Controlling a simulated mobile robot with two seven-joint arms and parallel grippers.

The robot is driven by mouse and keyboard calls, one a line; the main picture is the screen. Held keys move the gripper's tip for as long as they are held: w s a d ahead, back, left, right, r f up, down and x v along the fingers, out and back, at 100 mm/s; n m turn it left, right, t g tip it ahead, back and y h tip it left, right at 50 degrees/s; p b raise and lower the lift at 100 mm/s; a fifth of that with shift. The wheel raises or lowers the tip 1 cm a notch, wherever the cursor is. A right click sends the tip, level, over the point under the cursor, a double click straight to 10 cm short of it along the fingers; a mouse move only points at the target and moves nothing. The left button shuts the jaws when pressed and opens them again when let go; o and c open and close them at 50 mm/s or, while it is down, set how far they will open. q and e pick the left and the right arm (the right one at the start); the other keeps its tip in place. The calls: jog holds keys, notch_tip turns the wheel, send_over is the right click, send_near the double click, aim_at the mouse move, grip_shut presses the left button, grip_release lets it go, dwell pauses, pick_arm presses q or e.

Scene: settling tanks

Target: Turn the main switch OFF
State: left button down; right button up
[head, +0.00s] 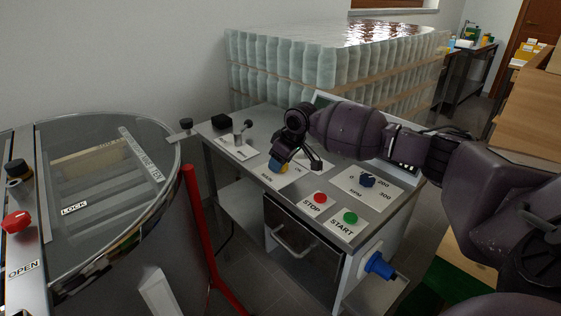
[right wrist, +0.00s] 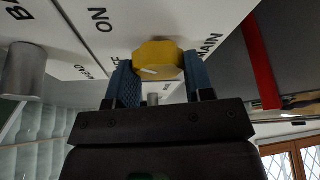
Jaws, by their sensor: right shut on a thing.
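The main switch is a yellow knob (right wrist: 158,62) on a white label plate marked MAIN and ON. In the right wrist view my right gripper (right wrist: 155,82) has its two blue-padded fingers on either side of the knob, shut on it. A pale line on the knob's face is visible in the right wrist view. My left gripper is not in view.
A red STOP button (head: 320,198), a green START button (head: 350,217) and a dark blue dial (head: 367,180) sit right of the switch. A small lever (head: 240,136) stands to its left. A round glass-lidded tank (head: 100,190) fills the left side.

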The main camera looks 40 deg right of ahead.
jog(key=shift+n, duration=0.3)
jog(key=shift+f+n+g+y, duration=0.1)
jog(key=shift+n+g+y, duration=0.25)
jog(key=shift+n, duration=0.55)
jog(key=n+y, duration=0.1)
jog(key=n, duration=0.2)
jog(key=shift+f+g+b, duration=0.1)
jog(key=shift+g+b, duration=0.25)
jog(key=shift+b, duration=0.05)
jog(key=n+g, duration=0.1)
jog(key=n, duration=0.2)
jog(key=shift+y+b, duration=0.35)
jog(key=shift+b, duration=0.05)
jog(key=shift+f+n+g+b, duration=0.1)
jog(key=shift+n+g+b, duration=0.2)
jog(key=shift+n, duration=0.7)
jog(key=shift+n+g+b, duration=0.35)
jog(key=shift+n+g, duration=0.05)
jog(key=shift+n, duration=1.2)
jog(key=shift+r+n+g, duration=0.25)
jog(key=shift+n+g, duration=0.05)
